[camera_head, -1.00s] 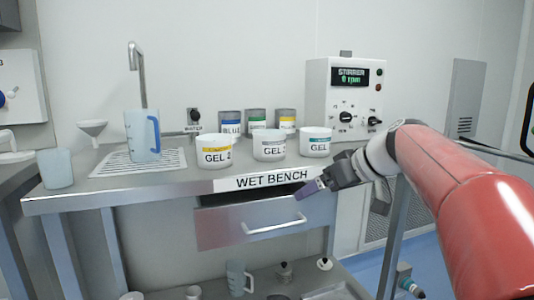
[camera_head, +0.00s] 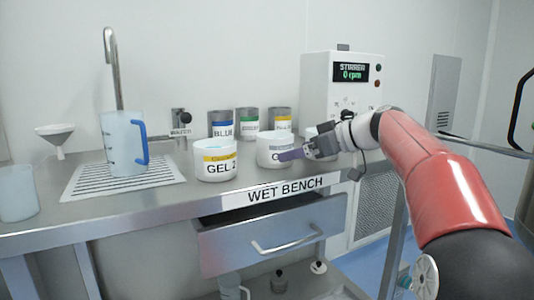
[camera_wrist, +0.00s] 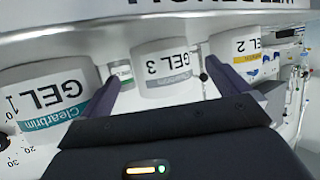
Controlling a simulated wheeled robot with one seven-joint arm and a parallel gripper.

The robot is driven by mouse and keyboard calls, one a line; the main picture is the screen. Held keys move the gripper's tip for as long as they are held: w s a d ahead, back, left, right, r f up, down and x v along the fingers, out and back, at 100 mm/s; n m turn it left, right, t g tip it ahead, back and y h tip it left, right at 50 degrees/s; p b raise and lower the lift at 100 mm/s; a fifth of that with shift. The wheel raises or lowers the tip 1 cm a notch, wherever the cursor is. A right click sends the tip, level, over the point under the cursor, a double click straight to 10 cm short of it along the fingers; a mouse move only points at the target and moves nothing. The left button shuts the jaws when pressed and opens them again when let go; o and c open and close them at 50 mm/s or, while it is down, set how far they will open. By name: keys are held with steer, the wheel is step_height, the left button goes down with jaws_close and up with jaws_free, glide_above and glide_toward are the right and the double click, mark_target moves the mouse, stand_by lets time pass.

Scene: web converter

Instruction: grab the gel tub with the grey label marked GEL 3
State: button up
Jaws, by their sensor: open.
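The GEL 3 tub (camera_head: 272,143) is a white round tub, the middle one of three gel tubs on the bench; my gripper hides part of its label in the head view. In the wrist view the GEL 3 tub (camera_wrist: 160,52) appears upside down with a grey band, between my two fingers and beyond their tips. My gripper (camera_head: 287,155) is open and empty, in front of and slightly right of this tub. The yellow-banded GEL 2 tub (camera_head: 214,165) stands to its left. A teal-banded gel tub (camera_wrist: 50,92) stands on its other side, partly hidden by my gripper in the head view (camera_head: 318,133).
A jug (camera_head: 124,145) stands on a drain grid at left, under a tap. The stirrer box (camera_head: 342,85) is behind at right. The drawer (camera_head: 272,234) below the bench edge is slightly open.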

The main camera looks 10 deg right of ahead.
mark_target(269, 144)
steer(key=p+x, duration=0.1)
steer(key=x, duration=0.5)
steer(key=shift+w+a+f, duration=0.1)
steer(key=shift+w+a, duration=0.1)
steer(key=shift+w, duration=0.05)
steer(key=c, duration=1.2)
